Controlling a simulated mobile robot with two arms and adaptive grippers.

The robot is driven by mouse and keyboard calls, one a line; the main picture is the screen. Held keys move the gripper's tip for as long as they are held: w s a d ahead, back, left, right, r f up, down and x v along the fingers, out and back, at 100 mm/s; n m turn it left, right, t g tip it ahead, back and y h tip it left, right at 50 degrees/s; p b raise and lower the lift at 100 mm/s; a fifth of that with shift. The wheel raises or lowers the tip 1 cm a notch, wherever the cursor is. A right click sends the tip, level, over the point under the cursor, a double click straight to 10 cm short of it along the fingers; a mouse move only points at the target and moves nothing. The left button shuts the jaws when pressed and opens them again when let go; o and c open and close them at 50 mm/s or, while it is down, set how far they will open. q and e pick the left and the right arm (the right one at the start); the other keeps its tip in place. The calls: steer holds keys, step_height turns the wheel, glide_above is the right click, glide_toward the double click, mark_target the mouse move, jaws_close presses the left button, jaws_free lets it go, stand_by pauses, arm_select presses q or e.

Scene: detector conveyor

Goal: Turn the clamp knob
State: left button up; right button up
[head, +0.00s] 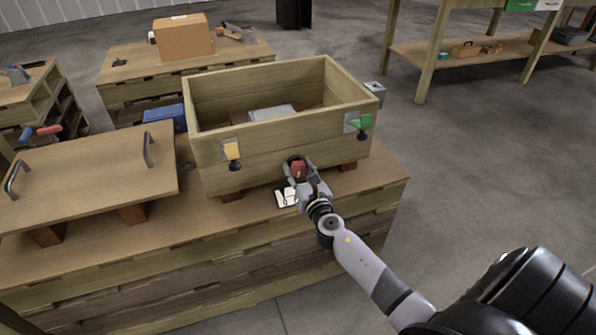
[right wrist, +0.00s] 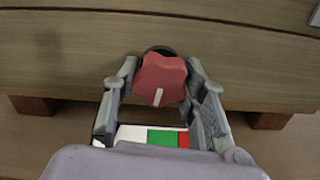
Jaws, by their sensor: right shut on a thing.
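The clamp knob (head: 298,169) is a red lobed knob on the front wall of the wooden box (head: 270,156). In the right wrist view the red knob (right wrist: 160,78) shows a short white mark pointing down, with a dark round base behind it. My right gripper (head: 301,172) is at the knob, its two fingers (right wrist: 162,84) on either side, shut on it. A small card with white, green and red areas (right wrist: 155,135) lies below the knob; it also shows in the head view (head: 286,197). My left gripper is not in view.
The box stands on blocks on a wooden bench (head: 385,188) and holds a light flat object (head: 272,113). Yellow (head: 231,149) and green (head: 361,122) tabs sit on its front. A wooden lid with two handles (head: 85,175) lies left.

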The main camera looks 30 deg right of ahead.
steer(key=m+b, duration=0.1)
steer(key=m, duration=0.3)
steer(key=shift+m, duration=0.3)
steer(key=m, duration=0.3)
steer(key=shift+a+m+b, duration=0.1)
steer(key=shift+m+b, duration=0.25)
steer(key=shift+m, duration=0.05)
steer(key=m, duration=0.3)
steer(key=shift+r+m, duration=0.1)
steer(key=shift+m, duration=0.3)
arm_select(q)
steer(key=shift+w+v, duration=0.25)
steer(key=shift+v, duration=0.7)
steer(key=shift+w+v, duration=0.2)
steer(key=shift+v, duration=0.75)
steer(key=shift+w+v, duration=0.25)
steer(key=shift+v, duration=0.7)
arm_select(e)
steer(key=shift+m, duration=1)
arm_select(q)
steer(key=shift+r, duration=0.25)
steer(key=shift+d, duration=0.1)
arm_select(e)
steer(key=o, duration=1.2)
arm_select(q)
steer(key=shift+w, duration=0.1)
arm_select(e)
steer(key=shift+s, duration=0.1)
